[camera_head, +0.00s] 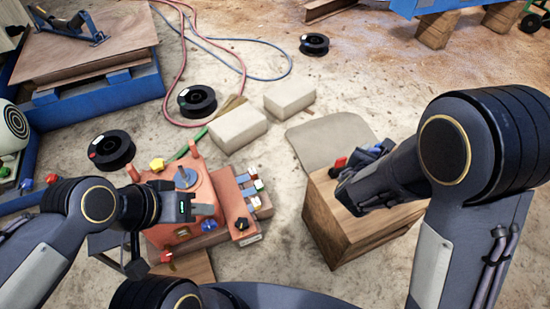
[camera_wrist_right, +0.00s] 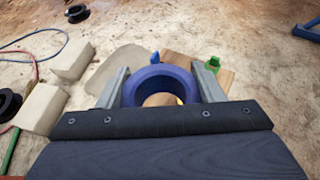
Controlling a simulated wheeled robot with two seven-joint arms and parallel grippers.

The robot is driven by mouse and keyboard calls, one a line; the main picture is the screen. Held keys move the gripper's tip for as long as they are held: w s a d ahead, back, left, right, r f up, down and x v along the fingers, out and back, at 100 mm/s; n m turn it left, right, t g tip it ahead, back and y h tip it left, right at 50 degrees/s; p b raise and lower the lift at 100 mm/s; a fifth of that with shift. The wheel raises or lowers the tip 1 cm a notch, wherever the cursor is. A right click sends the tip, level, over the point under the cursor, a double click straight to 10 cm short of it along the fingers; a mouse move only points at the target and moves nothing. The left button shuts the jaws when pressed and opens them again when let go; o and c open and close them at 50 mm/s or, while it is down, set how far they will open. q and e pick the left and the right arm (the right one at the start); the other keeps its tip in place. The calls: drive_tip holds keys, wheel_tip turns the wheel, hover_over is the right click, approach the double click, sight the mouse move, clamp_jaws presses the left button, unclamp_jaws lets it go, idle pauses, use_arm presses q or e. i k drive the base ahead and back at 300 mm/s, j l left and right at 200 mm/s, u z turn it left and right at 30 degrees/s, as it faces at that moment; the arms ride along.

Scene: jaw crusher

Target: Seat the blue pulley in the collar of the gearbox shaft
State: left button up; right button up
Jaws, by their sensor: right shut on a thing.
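The blue pulley (camera_wrist_right: 158,80) is a thick ring between the two fingers of my right gripper (camera_wrist_right: 160,71) in the right wrist view. In the head view my right gripper (camera_head: 352,188) is over the wooden box, and the pulley cannot be made out clearly there. The orange gearbox (camera_head: 208,177) is left of centre, with a grey round part (camera_head: 186,177) on its top that looks like the shaft collar. My left gripper (camera_head: 193,207) is over the gearbox's near side; its finger gap is unclear.
A wooden box (camera_head: 345,237) stands beneath my right gripper with small coloured parts on it. Two pale blocks (camera_head: 238,127) and a grey mat (camera_head: 333,138) lie behind. Black spools (camera_head: 197,100) and hoses (camera_head: 221,62) lie on the floor. Floor between gearbox and box is clear.

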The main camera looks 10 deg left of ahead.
sight(184, 178)
drive_tip(key=u, duration=1.15)
